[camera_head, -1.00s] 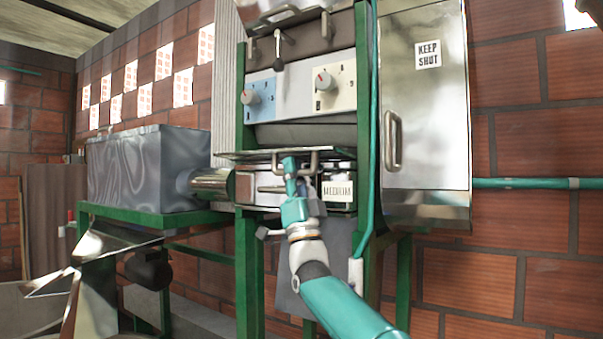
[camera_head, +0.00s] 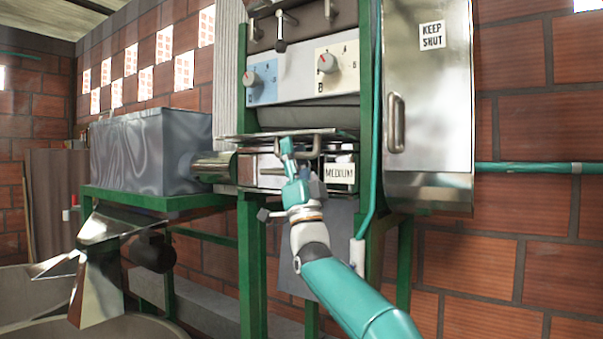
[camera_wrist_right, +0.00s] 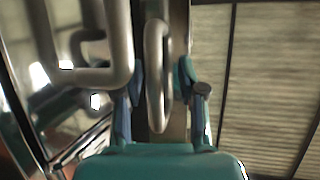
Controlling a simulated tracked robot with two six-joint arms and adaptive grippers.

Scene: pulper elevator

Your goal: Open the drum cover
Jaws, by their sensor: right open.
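The pulper machine stands in a green frame (camera_head: 246,220) in the head view. A dark curved part (camera_head: 300,112) sits under its dials, above a thin metal plate (camera_head: 243,137) with a pale bar handle (camera_head: 318,146). Which part is the drum cover is not labelled. My right gripper (camera_head: 287,153) is at that handle, below the dials. In the right wrist view, a metal loop handle (camera_wrist_right: 157,75) stands between the open fingers of my right gripper (camera_wrist_right: 160,95); contact cannot be told. My left gripper is out of view.
A steel cabinet (camera_head: 430,110) marked KEEP SHUT, with its own handle (camera_head: 396,122), stands at the right. A MEDIUM sign (camera_head: 340,173) is beside my gripper. A teal pipe (camera_head: 374,150) runs down the right post. A grey tank (camera_head: 150,155) is at the left.

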